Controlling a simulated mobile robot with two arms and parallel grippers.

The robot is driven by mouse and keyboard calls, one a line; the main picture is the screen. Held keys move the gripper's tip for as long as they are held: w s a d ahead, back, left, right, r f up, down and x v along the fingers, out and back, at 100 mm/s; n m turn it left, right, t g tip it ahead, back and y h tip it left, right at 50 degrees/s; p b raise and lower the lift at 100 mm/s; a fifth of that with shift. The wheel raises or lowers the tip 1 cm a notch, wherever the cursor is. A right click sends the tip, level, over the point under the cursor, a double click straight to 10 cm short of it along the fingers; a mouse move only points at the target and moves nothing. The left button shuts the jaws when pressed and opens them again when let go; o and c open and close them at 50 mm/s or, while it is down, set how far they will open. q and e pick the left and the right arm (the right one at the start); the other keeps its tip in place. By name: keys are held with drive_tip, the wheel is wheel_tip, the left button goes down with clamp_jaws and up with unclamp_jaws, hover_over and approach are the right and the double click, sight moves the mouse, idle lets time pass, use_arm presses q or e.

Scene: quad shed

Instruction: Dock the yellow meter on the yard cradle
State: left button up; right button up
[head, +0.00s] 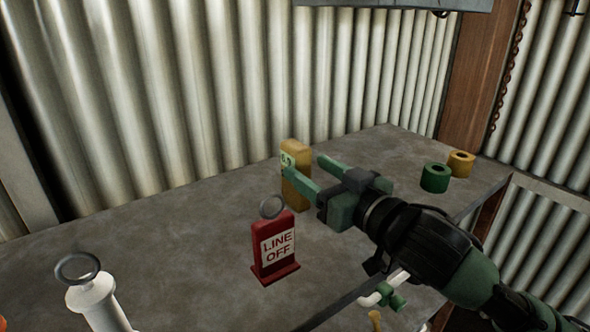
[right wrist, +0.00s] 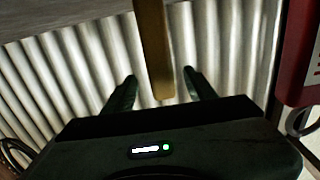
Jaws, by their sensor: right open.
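The yellow meter (head: 296,148) stands upright on the grey bench, with a pale green label on its face. My right gripper (head: 303,165) reaches in from the right, open, with its green fingers at the meter's upper part. One finger covers part of the meter's front. In the right wrist view the meter (right wrist: 153,45) shows as a yellow bar between the open fingertips (right wrist: 159,78), with gaps on both sides. I cannot make out a yard cradle. My left gripper is not in view.
A red LINE OFF sign (head: 275,249) with a ring on top stands on the bench (head: 180,235) in front of the meter. A white ring-topped post (head: 95,298) is at lower left. Green (head: 435,178) and yellow (head: 461,164) rings sit at right. A corrugated wall (head: 210,85) stands behind.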

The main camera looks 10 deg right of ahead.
sight(296, 160)
drive_tip(key=p+x, duration=0.1)
drive_tip(key=x, duration=0.3)
drive_tip(key=shift+w+a+r+p, duration=0.1)
drive_tip(key=shift+w+a+p, duration=0.15)
drive_tip(key=shift+p, duration=0.15)
drive_tip(key=shift+w+a, duration=0.1)
drive_tip(key=shift+w, duration=0.15)
drive_tip(key=c, duration=1.2)
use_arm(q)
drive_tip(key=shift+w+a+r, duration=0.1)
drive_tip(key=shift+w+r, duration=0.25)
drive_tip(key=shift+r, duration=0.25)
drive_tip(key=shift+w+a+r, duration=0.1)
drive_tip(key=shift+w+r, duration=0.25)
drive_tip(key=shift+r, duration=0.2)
use_arm(e)
clamp_jaws()
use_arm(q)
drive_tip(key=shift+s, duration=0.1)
